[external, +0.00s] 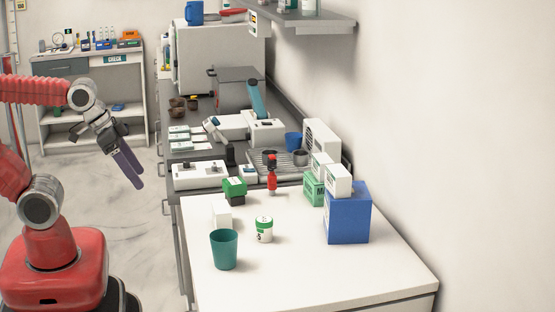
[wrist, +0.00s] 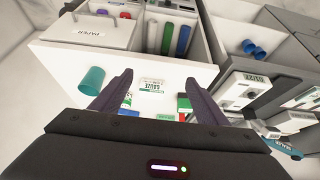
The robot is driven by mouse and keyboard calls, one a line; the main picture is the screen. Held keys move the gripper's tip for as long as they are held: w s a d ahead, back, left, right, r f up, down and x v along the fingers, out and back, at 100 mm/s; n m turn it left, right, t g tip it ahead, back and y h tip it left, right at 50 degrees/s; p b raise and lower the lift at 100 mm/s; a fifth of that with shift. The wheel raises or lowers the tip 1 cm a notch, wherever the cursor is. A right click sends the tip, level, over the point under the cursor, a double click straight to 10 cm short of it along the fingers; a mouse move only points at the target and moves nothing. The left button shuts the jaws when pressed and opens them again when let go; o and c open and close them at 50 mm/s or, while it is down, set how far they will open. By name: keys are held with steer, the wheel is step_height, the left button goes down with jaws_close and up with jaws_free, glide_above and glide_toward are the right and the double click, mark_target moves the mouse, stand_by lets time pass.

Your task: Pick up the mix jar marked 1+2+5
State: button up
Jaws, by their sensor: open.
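A small white jar with a green and white lid (external: 264,229) stands upright on the white counter top in the external view. Its label shows dark characters too small to read in full, so I cannot confirm the 1+2+5 marking. My gripper (external: 136,184) hangs empty to the left of the counter, well apart from the jar, fingers pointing down. In the wrist view my gripper (wrist: 158,77) shows its two fingers spread with a gap between them.
A teal cup (external: 223,250) stands close to the jar's front left. Also on the counter are a white block (external: 221,214), a green and black box (external: 234,189), a red bottle (external: 272,178) and a blue box (external: 348,215). The counter's front right is clear.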

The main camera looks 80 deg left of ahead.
steer(key=shift+c, duration=1.1)
steer(key=shift+w, duration=0.1)
steer(key=t, duration=0.7)
glide_toward(260, 220)
steer(key=shift+w+f, duration=0.35)
steer(key=shift+w, duration=0.15)
steer(key=shift+w, duration=0.1)
steer(key=shift+x, duration=4.25)
